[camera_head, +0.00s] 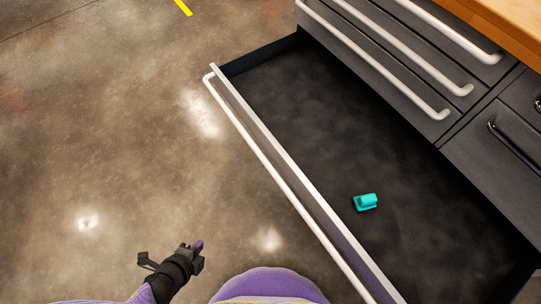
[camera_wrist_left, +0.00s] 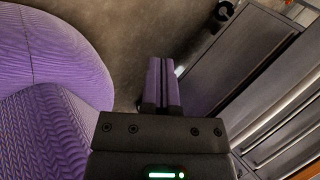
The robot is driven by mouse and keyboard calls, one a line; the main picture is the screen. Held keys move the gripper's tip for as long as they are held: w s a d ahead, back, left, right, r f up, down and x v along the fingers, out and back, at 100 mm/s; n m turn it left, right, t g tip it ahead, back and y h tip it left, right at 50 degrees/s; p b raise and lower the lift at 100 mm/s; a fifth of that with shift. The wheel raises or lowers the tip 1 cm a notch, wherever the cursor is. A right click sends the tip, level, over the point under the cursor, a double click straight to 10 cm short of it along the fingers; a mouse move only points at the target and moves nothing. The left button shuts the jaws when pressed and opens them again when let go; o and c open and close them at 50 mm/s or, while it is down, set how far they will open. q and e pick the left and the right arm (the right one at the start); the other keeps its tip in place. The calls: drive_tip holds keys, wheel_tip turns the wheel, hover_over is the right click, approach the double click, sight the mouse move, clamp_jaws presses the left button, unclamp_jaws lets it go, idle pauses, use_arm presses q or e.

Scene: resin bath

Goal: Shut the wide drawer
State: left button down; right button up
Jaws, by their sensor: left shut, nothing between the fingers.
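The wide drawer (camera_head: 300,181) is dark grey and pulled far out of the cabinet, with a light front edge and a long white bar handle (camera_head: 268,164) along its front. A small teal object (camera_head: 365,202) lies on the drawer floor. My left gripper (camera_head: 198,246) is over the floor, left of the drawer front and apart from the handle. In the left wrist view its two purple fingers (camera_wrist_left: 161,82) are together with nothing between them. My right gripper is in neither view.
The dark cabinet (camera_head: 492,150) has several other closed drawers with white handles above the open one, under a wooden top (camera_head: 505,22). The concrete floor (camera_head: 110,120) left of the drawer is clear, with a yellow strip (camera_head: 183,7) far off.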

use_arm(q)
drive_tip(key=w+d+r+m+t+h, duration=0.2)
drive_tip(key=w+d+r+m+h, duration=0.1)
drive_tip(key=w+r+m, duration=0.35)
drive_tip(key=m+g+h+p, duration=0.2)
drive_tip(key=m+h, duration=0.3)
drive_tip(key=m, duration=1.5)
approach(281, 158)
drive_tip(key=b+x, duration=0.5)
drive_tip(key=x, duration=0.1)
drive_tip(key=shift+w+d+f, duration=0.15)
drive_tip(key=shift+d+f, duration=0.05)
drive_tip(key=shift+f, duration=0.15)
drive_tip(key=shift+w+d, duration=0.15)
drive_tip(key=shift+d, duration=0.05)
